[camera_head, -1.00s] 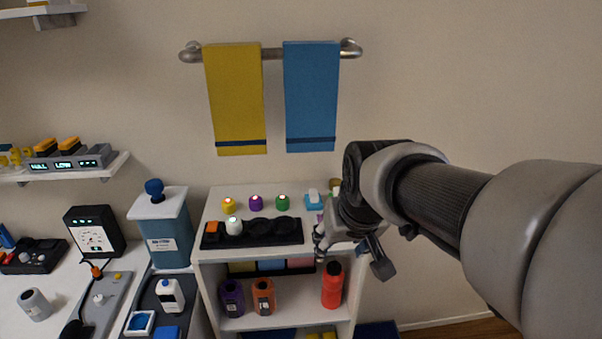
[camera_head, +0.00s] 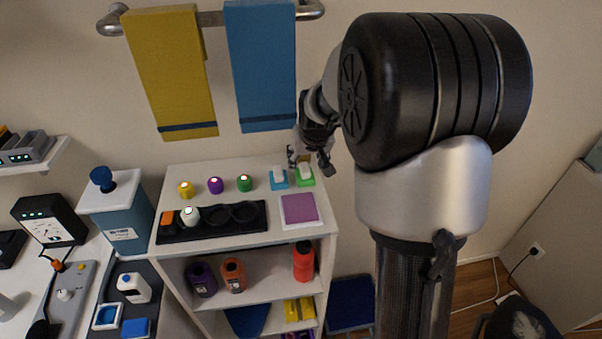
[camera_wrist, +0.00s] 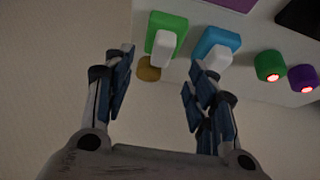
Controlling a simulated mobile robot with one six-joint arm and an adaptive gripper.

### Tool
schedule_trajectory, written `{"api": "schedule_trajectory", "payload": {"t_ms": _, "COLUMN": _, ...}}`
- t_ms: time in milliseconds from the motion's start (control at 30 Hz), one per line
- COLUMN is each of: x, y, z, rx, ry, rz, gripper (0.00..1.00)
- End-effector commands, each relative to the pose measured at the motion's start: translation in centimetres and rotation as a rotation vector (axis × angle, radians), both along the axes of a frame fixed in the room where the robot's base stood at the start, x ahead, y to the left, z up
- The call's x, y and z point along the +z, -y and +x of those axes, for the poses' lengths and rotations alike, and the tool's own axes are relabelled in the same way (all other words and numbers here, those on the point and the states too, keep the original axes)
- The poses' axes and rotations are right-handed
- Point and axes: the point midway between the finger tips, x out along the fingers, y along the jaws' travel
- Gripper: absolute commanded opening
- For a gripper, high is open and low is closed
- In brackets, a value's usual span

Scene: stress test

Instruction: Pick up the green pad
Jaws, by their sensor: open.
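The green pad (camera_head: 307,182) lies at the back right of the white shelf unit's top, with a white block on it. In the wrist view the green pad (camera_wrist: 157,22) is just beyond my fingertips, with the white block (camera_wrist: 164,47) toward me. My gripper (camera_head: 311,163) is over the back edge by the pad and partly covers that area in the head view. In the wrist view my gripper (camera_wrist: 160,66) is open and empty, its fingers apart on either side of the block's line.
A blue pad (camera_head: 279,185) with a white block sits close on the left. Green (camera_head: 245,183), purple (camera_head: 215,186) and yellow (camera_head: 186,189) knobs stand farther left. A purple pad (camera_head: 299,208) and a black tray (camera_head: 212,232) lie in front. A gold round thing (camera_wrist: 149,70) is beside the green pad.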

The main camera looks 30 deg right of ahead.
Motion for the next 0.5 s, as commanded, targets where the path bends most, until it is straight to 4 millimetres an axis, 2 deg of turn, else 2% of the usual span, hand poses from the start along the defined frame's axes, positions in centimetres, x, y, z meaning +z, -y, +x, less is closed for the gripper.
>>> {"api": "schedule_trajectory", "payload": {"t_ms": 200, "x": -1.4, "y": 0.1, "z": 0.6, "rx": 0.0, "ry": 0.0, "rz": 0.0, "gripper": 0.52}}
{"api": "schedule_trajectory", "payload": {"t_ms": 500, "x": -5.4, "y": 0.4, "z": 1.9, "rx": 0.0, "ry": -0.001, "rz": 0.0, "gripper": 0.52}}
